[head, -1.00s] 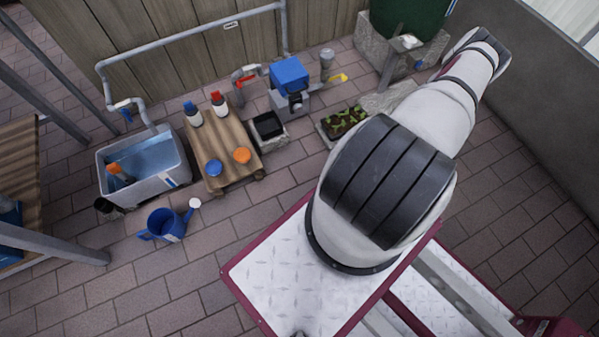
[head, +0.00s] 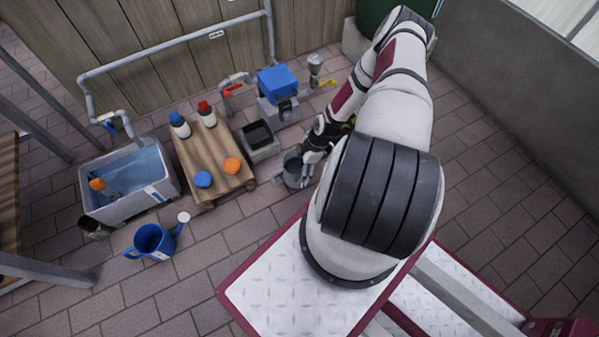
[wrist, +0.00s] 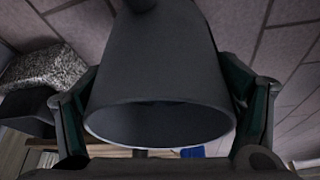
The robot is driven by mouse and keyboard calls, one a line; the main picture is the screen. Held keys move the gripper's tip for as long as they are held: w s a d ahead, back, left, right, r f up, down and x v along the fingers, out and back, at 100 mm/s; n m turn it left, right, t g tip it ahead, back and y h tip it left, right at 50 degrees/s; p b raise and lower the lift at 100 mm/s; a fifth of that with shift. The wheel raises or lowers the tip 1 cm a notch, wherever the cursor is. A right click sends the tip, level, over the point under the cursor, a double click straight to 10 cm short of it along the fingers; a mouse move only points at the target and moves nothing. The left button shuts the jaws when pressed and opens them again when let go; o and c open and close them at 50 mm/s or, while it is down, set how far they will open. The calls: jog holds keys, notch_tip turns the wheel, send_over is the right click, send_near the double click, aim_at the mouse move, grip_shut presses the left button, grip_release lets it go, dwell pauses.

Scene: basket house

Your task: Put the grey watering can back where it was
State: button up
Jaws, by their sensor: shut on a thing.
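The grey watering can (head: 292,170) is in the head view, just right of the wooden pallet and partly hidden by my gripper and arm. In the wrist view the can (wrist: 155,75) fills the middle, its wide round rim facing the camera. My gripper (head: 312,158) is shut on the can, with a finger on each side of its body in the wrist view (wrist: 160,110). I cannot tell from these views whether the can touches the floor.
A wooden pallet (head: 213,158) holds bottles and a blue and an orange lid. A blue watering can (head: 152,240) and a water-filled trough (head: 130,190) stand left. A blue-topped pump (head: 277,82) stands behind. The paving (head: 235,230) in front of the pallet is clear.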

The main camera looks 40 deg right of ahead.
aim_at(300, 172)
jog(key=shift+s+f+b, duration=0.1)
jog(key=shift+f+b, duration=0.7)
jog(key=shift+f, duration=0.9)
jog(key=shift+f, duration=0.1)
jog(key=o, duration=1.8)
